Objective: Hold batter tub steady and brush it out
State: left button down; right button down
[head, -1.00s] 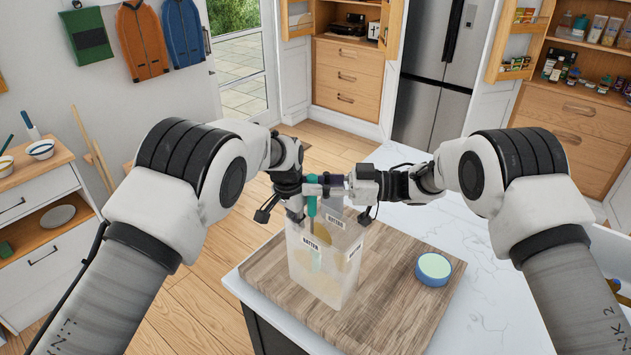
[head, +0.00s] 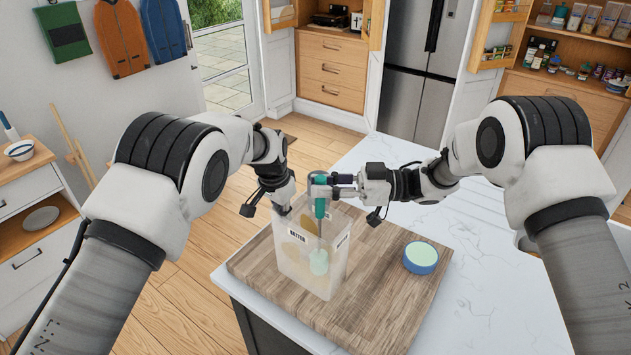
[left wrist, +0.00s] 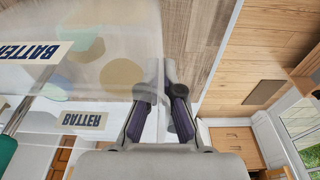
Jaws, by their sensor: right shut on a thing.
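The batter tub (head: 296,268) is a tall translucent bin with "BATTER" labels, upright on a wooden board, with yellowish patches on its walls. My right gripper (head: 322,181) is shut on the teal-handled brush (head: 320,208) above the tub. The brush points down into the tub, its pale green head (head: 318,263) showing through the wall. My left gripper (head: 284,202) is at the tub's left rim. In the left wrist view its fingers (left wrist: 161,95) are parted with the tub's wall between them; firm contact is not clear. The brush handle also shows there (left wrist: 7,150).
The wooden board (head: 385,290) lies on a white marble counter (head: 400,155). A blue round container with a pale green top (head: 421,257) stands right of the tub. The counter behind is clear. A side cabinet (head: 40,215) stands at the left.

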jog(key=shift+s+d, duration=0.1)
jog(key=shift+d, duration=0.05)
jog(key=shift+w, duration=0.2)
jog(key=shift+w+d, duration=0.45)
jog(key=shift+w, duration=0.05)
jog(key=shift+w+d, duration=0.2)
jog(key=shift+w, duration=0.05)
jog(key=shift+r, duration=4.35)
notch_tip(320, 180, down, 9)
jog(key=shift+a+r, duration=0.15)
